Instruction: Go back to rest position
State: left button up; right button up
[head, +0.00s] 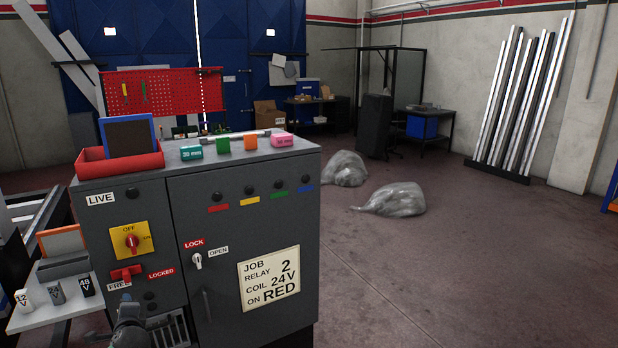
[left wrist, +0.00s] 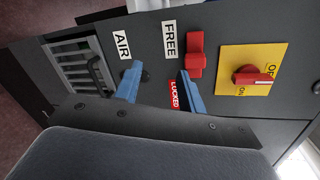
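My left gripper (head: 129,308) shows at the bottom of the head view, in front of the lower left of a grey control cabinet (head: 185,295). In the left wrist view its two blue fingers (left wrist: 160,74) are spread apart with nothing held between them. They point at the panel between the AIR and FREE labels; I cannot tell whether they touch it. A red lever (head: 126,273), also in the left wrist view (left wrist: 196,55), sits between the FREE and LOCKED labels. A red rotary switch (head: 132,241) is on a yellow plate. My right gripper is not in view.
On the cabinet top are a red tray (head: 95,167) and several coloured relay blocks (head: 222,145). A side shelf (head: 60,312) at the left holds small labelled blocks. Plastic bags (head: 396,199) lie on the floor behind. The floor to the right is open.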

pick_arm(q)
jog(key=s+d+f+n+g+h, duration=0.3)
jog(key=s+d+f+n, duration=0.35)
jog(key=d+f, duration=0.4)
jog(key=s+d+f+n+g+h, duration=0.3)
jog(key=s+d+f+n, duration=0.35)
jog(key=d+f, duration=0.35)
jog(key=s+d+f+g+h, duration=0.1)
jog(key=s+d+f, duration=0.4)
jog(key=s, duration=0.5)
jog(key=s+d+f+g+h, duration=0.1)
jog(key=s+d+f+g, duration=0.1)
jog(key=s+d+f, duration=0.4)
jog(key=s+d+f+g+h, duration=0.2)
jog(key=s+d+f, duration=0.4)
jog(key=s, duration=0.7)
jog(key=shift+s+f, duration=0.35)
jog(key=shift+s, duration=0.05)
